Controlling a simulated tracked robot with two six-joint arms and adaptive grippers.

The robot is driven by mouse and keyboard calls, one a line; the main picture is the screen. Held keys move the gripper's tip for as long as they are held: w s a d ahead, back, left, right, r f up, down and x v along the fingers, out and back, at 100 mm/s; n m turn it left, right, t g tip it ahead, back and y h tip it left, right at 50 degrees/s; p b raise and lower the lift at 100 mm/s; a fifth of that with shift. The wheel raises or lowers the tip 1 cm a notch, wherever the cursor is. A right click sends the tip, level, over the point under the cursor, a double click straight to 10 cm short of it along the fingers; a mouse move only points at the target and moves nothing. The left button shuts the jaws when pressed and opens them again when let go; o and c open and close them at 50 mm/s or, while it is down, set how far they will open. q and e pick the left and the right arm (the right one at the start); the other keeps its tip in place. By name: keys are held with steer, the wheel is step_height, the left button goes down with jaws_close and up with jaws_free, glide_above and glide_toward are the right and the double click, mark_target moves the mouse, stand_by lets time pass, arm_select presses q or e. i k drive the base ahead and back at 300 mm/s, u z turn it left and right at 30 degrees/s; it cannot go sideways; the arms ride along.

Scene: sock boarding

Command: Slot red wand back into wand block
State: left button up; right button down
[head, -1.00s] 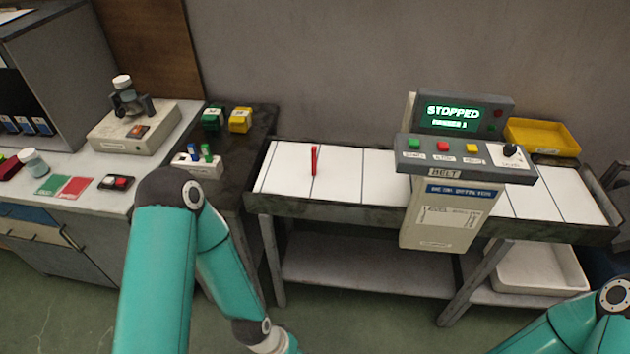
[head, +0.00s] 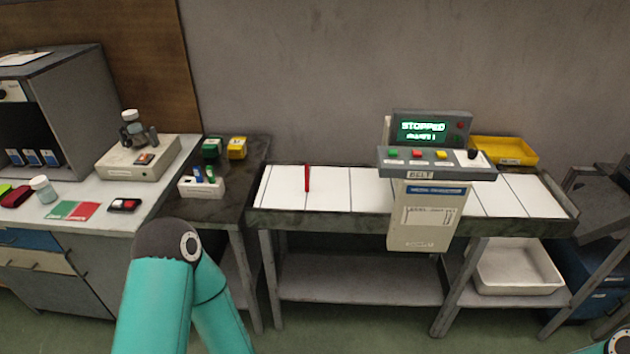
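The red wand (head: 307,178) is on the left part of the white belt, near the line between two panels. From this angle I cannot tell whether it lies flat or stands. The wand block (head: 202,188) is a small white block on the dark side table to the left of the belt, with a blue and a green wand upright in it. My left arm comes up at the lower left, but its gripper is below the picture. Only a bit of my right arm shows at the bottom right corner; its gripper is out of view.
The belt's control box (head: 428,212) stands in front of the belt, its screen reading STOPPED. Green (head: 212,149) and yellow (head: 237,148) boxes sit behind the wand block. A yellow tray (head: 503,151) is behind the belt. A white bin (head: 515,285) is on the lower shelf.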

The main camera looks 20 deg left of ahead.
mark_target(188, 187)
steer(key=z, duration=0.05)
steer(key=i, duration=1)
steer(key=u, duration=0.05)
